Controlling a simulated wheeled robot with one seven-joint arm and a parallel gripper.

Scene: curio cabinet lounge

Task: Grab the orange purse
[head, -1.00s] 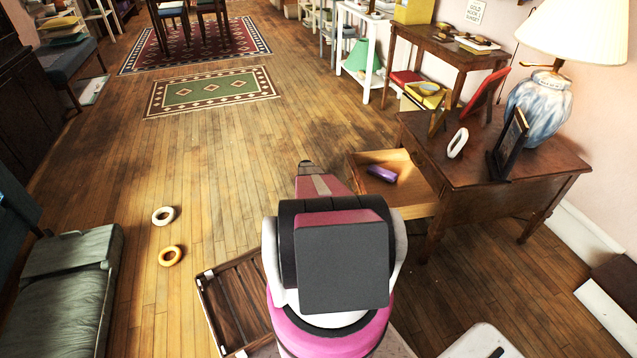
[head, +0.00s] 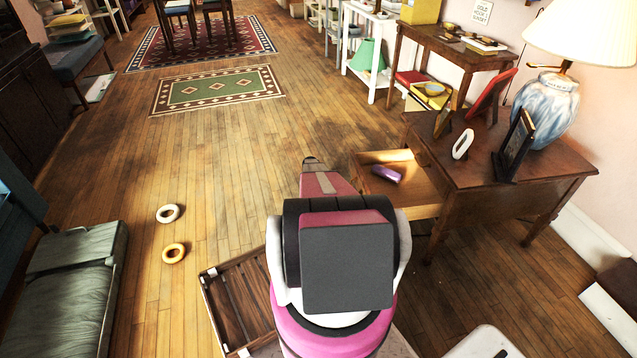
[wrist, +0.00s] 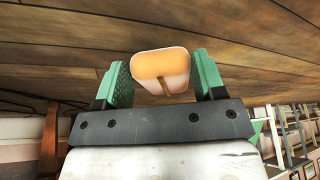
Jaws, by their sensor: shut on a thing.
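The orange purse (wrist: 162,66) shows in the wrist view as a small rounded block, orange on its near end and paler below. It sits between the two green fingers of my gripper (wrist: 163,76), which is shut on it. The purse is off the floor as far as the wrist view shows, with wood boards behind it. In the head view my own arm hides the gripper and the purse.
A desk (head: 478,165) stands on the right with its drawer (head: 412,190) open, and a purple case (head: 387,174) lies inside. A wooden crate (head: 207,290) is on the floor beside my arm. Two rings, white (head: 168,213) and yellow (head: 173,253), lie left. The middle floor is clear.

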